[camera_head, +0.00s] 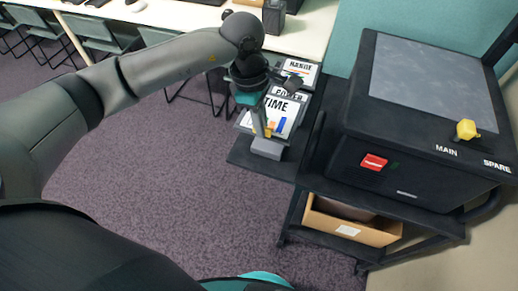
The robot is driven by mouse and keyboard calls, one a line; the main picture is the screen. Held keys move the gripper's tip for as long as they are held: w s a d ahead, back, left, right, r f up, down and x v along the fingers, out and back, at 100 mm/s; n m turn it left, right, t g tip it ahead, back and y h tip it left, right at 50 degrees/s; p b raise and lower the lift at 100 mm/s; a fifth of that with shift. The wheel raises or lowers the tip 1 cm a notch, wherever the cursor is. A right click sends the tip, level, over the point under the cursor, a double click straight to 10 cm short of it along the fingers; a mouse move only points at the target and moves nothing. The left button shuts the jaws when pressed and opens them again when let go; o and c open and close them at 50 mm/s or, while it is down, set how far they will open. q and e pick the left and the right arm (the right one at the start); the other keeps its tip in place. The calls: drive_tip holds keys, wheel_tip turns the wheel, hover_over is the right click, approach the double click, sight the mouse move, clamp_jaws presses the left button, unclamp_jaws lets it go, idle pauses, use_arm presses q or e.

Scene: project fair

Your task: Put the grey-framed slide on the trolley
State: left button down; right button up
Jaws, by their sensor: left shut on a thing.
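My left gripper (262,128) reaches down from the upper left and is shut on the grey grip block (267,149) at the near edge of a grey-framed slide (282,121). This slide reads TIME and shows coloured bars. The gripper hides part of it. It is over the black side shelf (244,158) of the trolley (330,192); I cannot tell whether it touches what is below. A slide reading POWER (291,93) is partly covered behind it. My right gripper is not in view.
A slide reading RANGE (301,69) lies farther back. A black projector (400,125) with a glass top and yellow knob (466,129) stands on the trolley. A cardboard box (352,222) sits on the lower shelf. A white table (305,35) and chairs are behind.

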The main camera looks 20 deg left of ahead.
use_arm(q)
wheel_tip(320, 180, down, 12)
drive_tip(key=shift+r+b, duration=0.1)
drive_tip(key=shift+b, duration=0.25)
drive_tip(key=c, duration=1.4)
unclamp_jaws()
drive_tip(key=shift+a+f, duration=0.1)
drive_tip(key=shift+f, duration=0.1)
drive_tip(key=o, duration=0.5)
drive_tip(key=shift+r, duration=0.1)
drive_tip(key=r, duration=0.4)
drive_tip(key=a+r, duration=0.1)
drive_tip(key=r, duration=0.7)
drive_tip(key=shift+a+r, duration=0.1)
drive_tip(key=shift+a, duration=0.3)
